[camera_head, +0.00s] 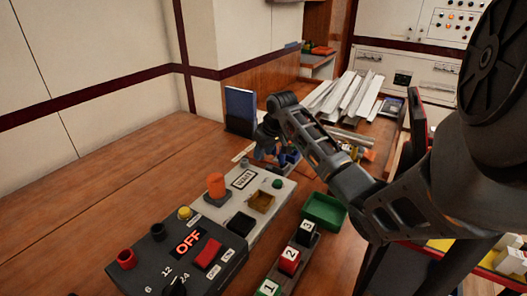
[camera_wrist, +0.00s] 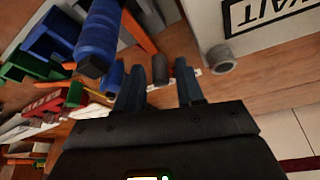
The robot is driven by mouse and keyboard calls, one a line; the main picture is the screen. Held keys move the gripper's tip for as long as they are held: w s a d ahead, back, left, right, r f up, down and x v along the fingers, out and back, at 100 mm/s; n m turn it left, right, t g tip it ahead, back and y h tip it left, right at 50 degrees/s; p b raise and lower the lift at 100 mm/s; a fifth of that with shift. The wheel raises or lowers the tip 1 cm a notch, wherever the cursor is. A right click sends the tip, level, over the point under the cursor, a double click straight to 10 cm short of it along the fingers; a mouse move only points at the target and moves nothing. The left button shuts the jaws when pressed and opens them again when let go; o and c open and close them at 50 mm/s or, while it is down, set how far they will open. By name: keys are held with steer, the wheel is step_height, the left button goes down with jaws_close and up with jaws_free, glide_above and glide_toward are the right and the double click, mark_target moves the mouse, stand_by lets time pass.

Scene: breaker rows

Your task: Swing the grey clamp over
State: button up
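My gripper (camera_head: 266,143) hangs low over the table behind the white WAIT box, pointing down. In the wrist view my gripper (camera_wrist: 161,85) has its two fingers apart. Dark grey upright pieces, probably the grey clamp (camera_wrist: 180,68), show at and just beyond the fingertips, by a small white plate. I cannot tell whether the fingers touch them. A thick blue handle (camera_wrist: 97,38) with an orange bar stands left of the fingers in the wrist view. In the head view my gripper hides most of the clamp area.
The white WAIT box (camera_head: 225,207) has an orange knob and a grey post (camera_wrist: 222,58) close to my gripper. A dark OFF box (camera_head: 160,262), numbered blocks (camera_head: 289,260), a green tray (camera_head: 325,209) and a blue upright panel (camera_head: 240,108) stand around. Bare table lies left.

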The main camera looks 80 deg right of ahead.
jaws_close()
steer(key=shift+a+r+n+p, duration=0.15)
steer(key=shift+n+p, duration=0.15)
steer(key=shift+p, duration=0.3)
steer(key=shift+w+a+y+p, duration=0.1)
steer(key=shift+y+p, duration=0.2)
steer(key=shift+p, duration=0.05)
steer(key=n+p, duration=0.2)
steer(key=shift+a+n+y, duration=0.3)
steer(key=shift+y, duration=0.1)
steer(key=n, duration=0.2)
steer(key=a+n+y+p, duration=0.1)
steer(key=n, duration=0.1)
steer(key=shift+s+n+t+y, duration=0.2)
steer(key=shift+n+t+y, duration=0.1)
steer(key=shift+s+a+n+y, duration=0.25)
steer(key=shift+n+y, duration=0.15)
steer(key=shift+n, duration=0.65)
steer(key=shift+s+a+n+y, duration=0.15)
steer(key=shift+n+y, duration=0.25)
steer(key=shift+n, duration=0.65)
steer(key=shift+a, duration=0.1)
